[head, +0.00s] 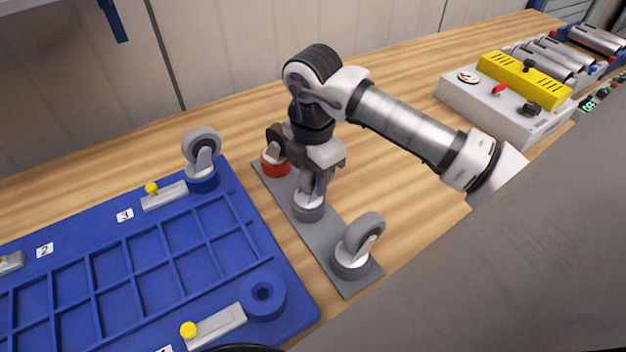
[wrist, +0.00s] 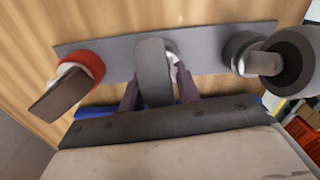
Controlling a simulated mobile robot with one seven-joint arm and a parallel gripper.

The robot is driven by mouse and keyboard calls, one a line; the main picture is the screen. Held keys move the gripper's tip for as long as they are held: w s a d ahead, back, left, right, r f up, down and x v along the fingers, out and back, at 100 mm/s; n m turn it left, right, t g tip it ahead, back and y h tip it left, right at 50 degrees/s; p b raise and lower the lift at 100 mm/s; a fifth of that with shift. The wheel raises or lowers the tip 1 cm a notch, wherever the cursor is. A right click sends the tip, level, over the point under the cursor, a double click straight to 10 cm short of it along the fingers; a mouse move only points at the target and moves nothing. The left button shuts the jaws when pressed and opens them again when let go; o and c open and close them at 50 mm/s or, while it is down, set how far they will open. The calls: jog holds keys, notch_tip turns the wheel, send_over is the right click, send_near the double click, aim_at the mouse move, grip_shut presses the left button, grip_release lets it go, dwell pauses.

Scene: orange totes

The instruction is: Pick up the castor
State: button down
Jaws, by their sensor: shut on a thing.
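Several castors stand on a grey strip (head: 335,259) on the wooden bench. My gripper (head: 318,190) points down over the middle castor (head: 309,206) and is shut on it. In the wrist view its wheel (wrist: 153,72) sits between my two fingers (wrist: 155,92). The castor's grey base still appears to be at the strip, though contact underneath is hidden. A castor with a red base (head: 275,166) is at the far end of the strip, partly behind my gripper. Another grey castor (head: 358,246) stands at the near end.
A blue tray (head: 262,243) lies left of the strip, with a castor (head: 201,160) in its far corner holder and an empty round holder (head: 262,294) at its near corner. A grey box with a yellow top (head: 522,80) stands at the back right.

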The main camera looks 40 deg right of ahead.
notch_tip(320, 180, up, 20)
jog(key=p, duration=0.9)
